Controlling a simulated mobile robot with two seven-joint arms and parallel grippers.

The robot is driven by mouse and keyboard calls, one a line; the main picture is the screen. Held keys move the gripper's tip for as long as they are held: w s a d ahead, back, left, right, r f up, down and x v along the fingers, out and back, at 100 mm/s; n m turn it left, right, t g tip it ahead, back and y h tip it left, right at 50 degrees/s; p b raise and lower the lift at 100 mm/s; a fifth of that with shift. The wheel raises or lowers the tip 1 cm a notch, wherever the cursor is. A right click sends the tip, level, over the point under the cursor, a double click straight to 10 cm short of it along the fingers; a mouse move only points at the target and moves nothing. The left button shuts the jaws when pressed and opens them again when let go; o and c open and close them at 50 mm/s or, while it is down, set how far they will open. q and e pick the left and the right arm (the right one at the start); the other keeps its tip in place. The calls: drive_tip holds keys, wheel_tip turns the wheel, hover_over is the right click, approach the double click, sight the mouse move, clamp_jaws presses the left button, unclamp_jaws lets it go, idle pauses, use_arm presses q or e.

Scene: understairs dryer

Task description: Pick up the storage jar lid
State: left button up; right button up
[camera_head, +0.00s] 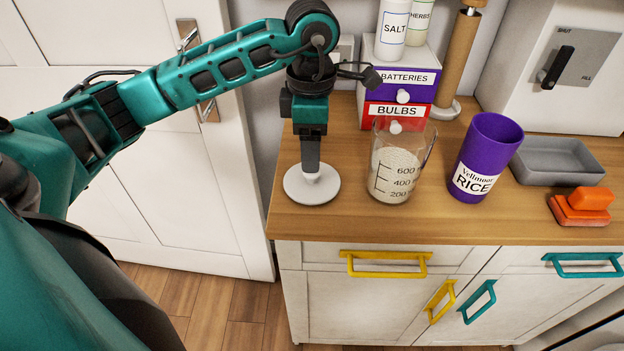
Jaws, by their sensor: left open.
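The storage jar lid (296,189) is a pale grey-white disc with a small knob, lying flat on the left end of the wooden counter. My left gripper (311,174) points straight down over the lid, its fingertips at the knob. It is open, seen edge-on, so I cannot tell whether the fingers touch the knob. The purple storage jar (487,150) labelled RICE stands upright and open-topped to the right. My right gripper is not in view.
A measuring jug (398,165) with white contents stands right of the lid. Behind are a BULBS box (375,119), a BATTERIES box (432,93) and a SALT container (393,28).

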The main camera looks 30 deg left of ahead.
sight(312, 177)
use_arm(q)
drive_tip(key=shift+f, duration=2.8)
drive_tip(key=shift+c, duration=0.3)
drive_tip(key=c, duration=1)
